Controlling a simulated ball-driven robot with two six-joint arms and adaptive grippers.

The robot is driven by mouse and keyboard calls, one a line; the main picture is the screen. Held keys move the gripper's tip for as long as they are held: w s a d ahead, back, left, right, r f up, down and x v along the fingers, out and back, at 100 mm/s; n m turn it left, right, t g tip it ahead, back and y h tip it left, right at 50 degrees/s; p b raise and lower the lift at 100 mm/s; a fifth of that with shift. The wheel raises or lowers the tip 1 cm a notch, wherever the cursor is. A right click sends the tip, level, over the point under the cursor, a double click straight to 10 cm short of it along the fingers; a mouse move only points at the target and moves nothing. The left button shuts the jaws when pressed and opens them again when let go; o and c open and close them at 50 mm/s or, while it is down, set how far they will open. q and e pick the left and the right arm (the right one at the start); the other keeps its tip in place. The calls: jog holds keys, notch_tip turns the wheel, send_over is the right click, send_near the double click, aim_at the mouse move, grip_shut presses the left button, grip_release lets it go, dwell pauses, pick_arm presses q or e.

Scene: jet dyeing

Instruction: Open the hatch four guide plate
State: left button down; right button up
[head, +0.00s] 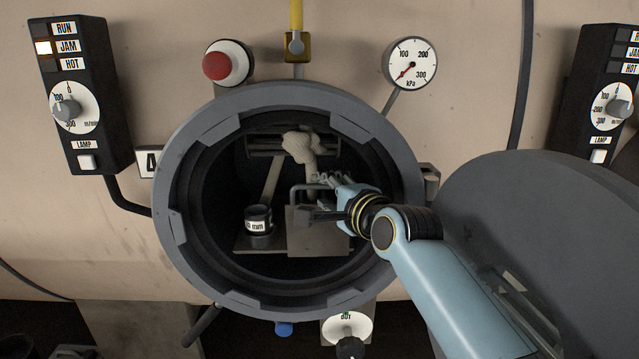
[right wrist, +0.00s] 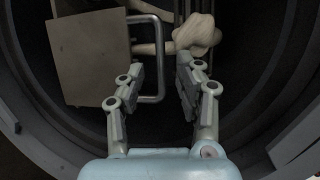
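The open round hatch four (head: 178,150) has a grey rim. Inside is the guide plate (head: 318,238), a flat grey-brown plate with a bar handle (head: 293,196) on its upper part. The plate also shows in the right wrist view (right wrist: 88,62), with its handle (right wrist: 160,55) standing out from one edge. My right gripper (head: 322,198) reaches into the hatch at the handle. In the right wrist view its fingers (right wrist: 160,80) are apart, one on each side of the handle bar; I see no clear contact. My left gripper is not in view.
A knotted pale fabric rope (head: 300,146) hangs behind the plate. A dark cup-like part (head: 258,219) labelled "mm" stands left of the plate. The swung-open grey door (head: 560,220) is at right. A control box (head: 85,95) with JAM lit is at left.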

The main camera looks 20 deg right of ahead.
aim_at(319, 188)
jog(key=shift+x, duration=1.7)
grip_shut()
